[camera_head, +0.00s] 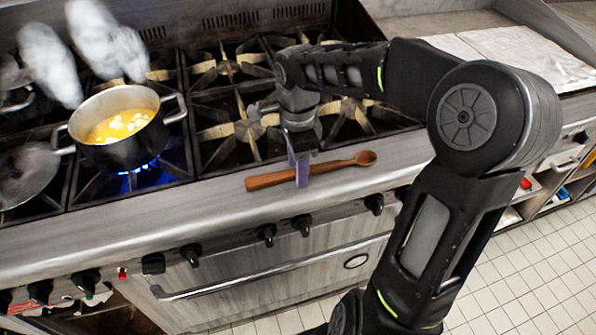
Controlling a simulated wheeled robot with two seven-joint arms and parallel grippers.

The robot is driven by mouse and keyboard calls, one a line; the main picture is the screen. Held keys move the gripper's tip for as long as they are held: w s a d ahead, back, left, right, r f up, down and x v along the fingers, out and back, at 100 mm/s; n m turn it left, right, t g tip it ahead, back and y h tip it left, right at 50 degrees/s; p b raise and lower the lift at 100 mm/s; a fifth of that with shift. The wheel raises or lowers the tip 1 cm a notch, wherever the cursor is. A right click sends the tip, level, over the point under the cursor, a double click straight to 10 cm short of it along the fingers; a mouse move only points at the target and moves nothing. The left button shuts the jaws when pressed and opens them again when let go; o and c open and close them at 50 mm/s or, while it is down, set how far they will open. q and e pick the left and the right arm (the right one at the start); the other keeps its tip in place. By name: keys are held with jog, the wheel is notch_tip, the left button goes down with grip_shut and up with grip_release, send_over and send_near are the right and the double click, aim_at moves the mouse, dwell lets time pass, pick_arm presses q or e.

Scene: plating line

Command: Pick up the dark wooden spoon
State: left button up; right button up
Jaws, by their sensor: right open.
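The dark wooden spoon (330,165) lies on the steel front ledge of the stove. Its thick handle end points left and its small bowl points right. My right gripper (301,177) reaches down over the middle of the spoon's handle, with its purple-grey fingers pointing down. The fingers cover a short part of the handle. The jaws are open, and I cannot tell whether they touch the spoon. My left gripper is not in view.
A steaming pot (118,125) of yellow food sits over a blue flame at left. A round lid (28,176) lies at far left. Bare burner grates (230,70) lie behind the ledge. Knobs (266,233) and an oven handle (270,270) are below.

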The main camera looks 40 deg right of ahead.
jog(key=shift+c, duration=0.2)
dwell(0.3)
grip_shut()
dwell(0.4)
